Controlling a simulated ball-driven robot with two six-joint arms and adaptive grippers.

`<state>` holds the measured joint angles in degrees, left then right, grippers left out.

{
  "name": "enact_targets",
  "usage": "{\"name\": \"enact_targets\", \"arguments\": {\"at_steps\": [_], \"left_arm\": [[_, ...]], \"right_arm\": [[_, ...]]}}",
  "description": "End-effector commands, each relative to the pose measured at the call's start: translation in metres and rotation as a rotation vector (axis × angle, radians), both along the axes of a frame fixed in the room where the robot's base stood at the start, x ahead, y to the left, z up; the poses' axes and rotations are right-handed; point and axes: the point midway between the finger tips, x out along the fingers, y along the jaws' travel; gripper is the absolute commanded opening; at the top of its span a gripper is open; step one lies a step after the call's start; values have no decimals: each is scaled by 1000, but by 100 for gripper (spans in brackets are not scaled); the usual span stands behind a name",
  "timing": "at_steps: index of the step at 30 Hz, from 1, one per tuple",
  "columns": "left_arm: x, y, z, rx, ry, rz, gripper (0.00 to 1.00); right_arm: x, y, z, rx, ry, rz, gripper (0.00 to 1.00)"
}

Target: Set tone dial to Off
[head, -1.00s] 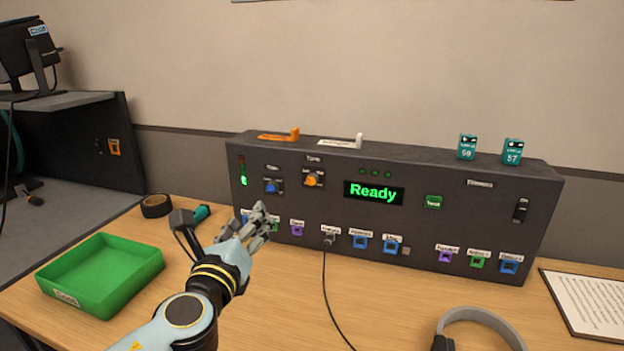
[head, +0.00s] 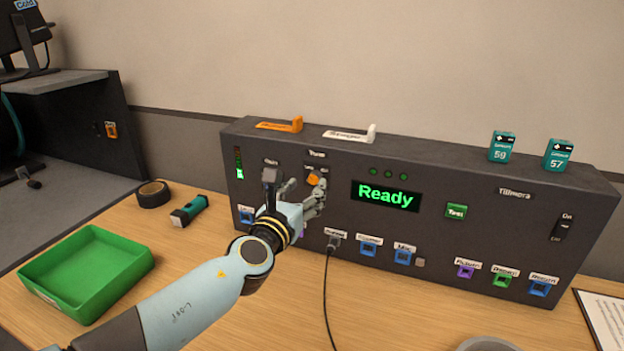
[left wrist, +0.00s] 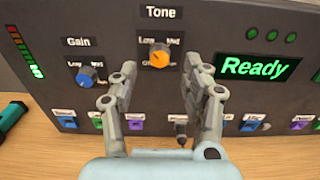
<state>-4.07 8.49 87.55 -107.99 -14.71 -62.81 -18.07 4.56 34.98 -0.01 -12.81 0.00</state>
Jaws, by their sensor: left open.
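The tone dial is an orange knob (left wrist: 160,55) under the label "Tone" on the dark panel (head: 420,230); it also shows in the head view (head: 314,179). Labels by it read "Low" and "Mid", with a partly hidden label below left. My left gripper (left wrist: 160,75) is open, its fingers at either side of the knob in the left wrist view. In the head view my left gripper (head: 305,195) is just in front of the dial and partly covers its surroundings. I cannot tell whether a finger touches the knob. My right gripper is not in view.
A blue Gain knob (left wrist: 88,77) sits left of the tone dial. A black cable hangs from a plug (head: 333,243) below. A green tray (head: 88,270), a flashlight (head: 189,210) and tape (head: 153,194) lie on the table. Two teal batteries (head: 502,147) stand on the panel.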

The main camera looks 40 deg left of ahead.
Motion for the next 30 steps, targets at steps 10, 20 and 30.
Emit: {"name": "enact_targets", "arguments": {"at_steps": [10, 20, 30], "left_arm": [[39, 10, 0, -1, 0, 0, 48], [40, 10, 0, -1, 1, 0, 40], [40, 10, 0, -1, 1, 0, 0]], "right_arm": [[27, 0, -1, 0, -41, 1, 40], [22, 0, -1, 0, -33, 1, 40], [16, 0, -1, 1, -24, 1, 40]]}}
